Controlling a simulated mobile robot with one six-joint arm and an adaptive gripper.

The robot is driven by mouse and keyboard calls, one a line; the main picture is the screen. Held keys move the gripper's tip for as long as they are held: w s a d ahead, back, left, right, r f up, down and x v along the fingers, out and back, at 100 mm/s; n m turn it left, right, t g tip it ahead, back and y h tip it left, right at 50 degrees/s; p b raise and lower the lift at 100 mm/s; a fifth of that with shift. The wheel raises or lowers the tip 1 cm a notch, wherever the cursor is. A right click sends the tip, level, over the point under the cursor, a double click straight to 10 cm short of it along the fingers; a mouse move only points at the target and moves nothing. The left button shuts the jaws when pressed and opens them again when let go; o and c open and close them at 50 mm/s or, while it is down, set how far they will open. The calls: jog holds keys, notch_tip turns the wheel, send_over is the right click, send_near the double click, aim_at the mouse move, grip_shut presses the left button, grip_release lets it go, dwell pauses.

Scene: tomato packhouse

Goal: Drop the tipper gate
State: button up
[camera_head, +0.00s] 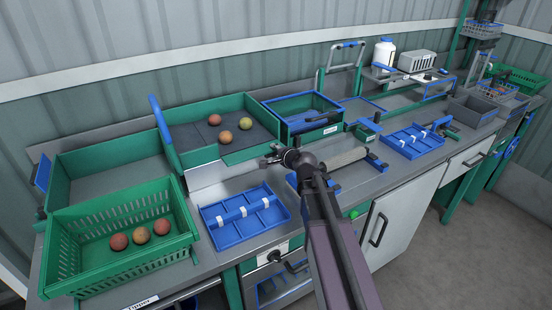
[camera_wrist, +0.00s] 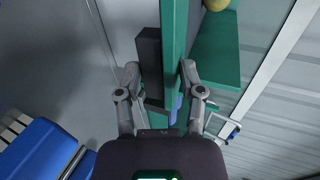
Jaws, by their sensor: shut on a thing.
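The raised green tray (camera_head: 178,135) stands behind my gripper and holds three tomatoes (camera_head: 225,137). A green front panel (camera_head: 250,152) closes its near right side and looks like the gate. My gripper (camera_head: 273,158) is at the right end of this panel. In the wrist view my gripper (camera_wrist: 160,75) has one finger on each side of the upright green panel (camera_wrist: 174,45) and a dark block (camera_wrist: 149,58) against it. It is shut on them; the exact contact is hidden. A yellowish tomato (camera_wrist: 214,4) shows beyond the panel.
A green crate (camera_head: 75,275) with three tomatoes is at front left. Blue divided trays (camera_head: 232,236) (camera_head: 408,149) lie on the bench. A grey chute plate (camera_head: 207,174) is left of my gripper. A blue-rimmed green bin (camera_head: 305,120) stands close behind it.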

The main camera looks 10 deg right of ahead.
jog(key=shift+s+a+f+t+b, duration=0.1)
jog(key=shift+f+t+b, duration=0.25)
jog(key=shift+b, duration=0.4)
jog(key=o, duration=0.9)
jog(key=shift+o, duration=0.3)
jog(key=shift+r+p, duration=0.2)
jog(key=shift+p, duration=0.2)
jog(key=shift+w+r, duration=0.1)
jog(key=shift+w, duration=0.1)
